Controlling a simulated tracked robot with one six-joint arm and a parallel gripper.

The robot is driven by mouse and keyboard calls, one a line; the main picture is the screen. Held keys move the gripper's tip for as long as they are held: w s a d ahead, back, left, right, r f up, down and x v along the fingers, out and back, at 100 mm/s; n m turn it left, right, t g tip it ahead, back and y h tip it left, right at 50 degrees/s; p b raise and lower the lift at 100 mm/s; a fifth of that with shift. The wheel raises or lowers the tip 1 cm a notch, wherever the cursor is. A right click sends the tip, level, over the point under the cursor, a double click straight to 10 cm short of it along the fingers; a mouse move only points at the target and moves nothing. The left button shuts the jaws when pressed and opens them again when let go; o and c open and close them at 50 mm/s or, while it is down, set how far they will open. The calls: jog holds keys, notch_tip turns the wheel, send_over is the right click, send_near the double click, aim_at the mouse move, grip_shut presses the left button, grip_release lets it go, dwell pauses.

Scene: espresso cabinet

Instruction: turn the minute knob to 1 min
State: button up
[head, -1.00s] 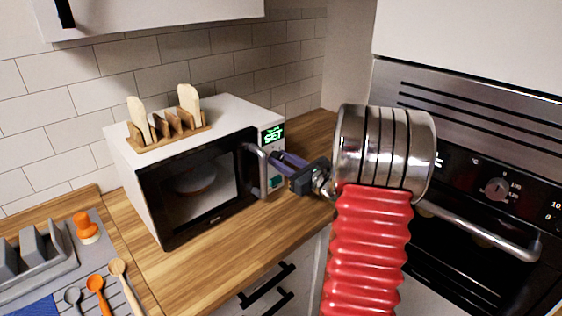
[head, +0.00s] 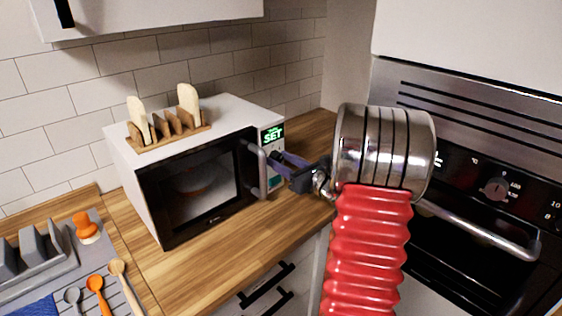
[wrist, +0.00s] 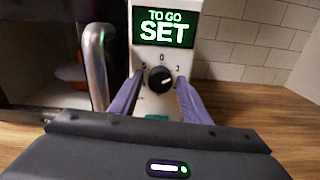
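The minute knob (wrist: 160,79) is a small round black dial with a white pointer mark on the white panel, with printed marks around it. In the wrist view my gripper (wrist: 159,82) is open, with one purple finger on each side of the knob and a visible gap to each. How far the tips stand from the panel, I cannot tell. The display (wrist: 166,27) above the knob reads "TO GO SET" in light letters on green. In the head view my gripper (head: 275,158) is at the right panel of the microwave (head: 190,183), and it hides the knob.
The microwave's door handle (wrist: 97,65) stands close to the left of my gripper. A toast rack (head: 170,135) with bread sits on top. An oven (head: 480,190) is at the right. Spoons (head: 97,284) and a drying rack (head: 40,262) lie at the lower left. Counter (head: 225,237) in front is clear.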

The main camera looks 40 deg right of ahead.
jog(key=shift+o, duration=0.3)
jog(key=shift+r, duration=0.1)
jog(key=shift+s, duration=0.2)
jog(key=s, duration=1.3)
jog(key=shift+s+d, duration=0.2)
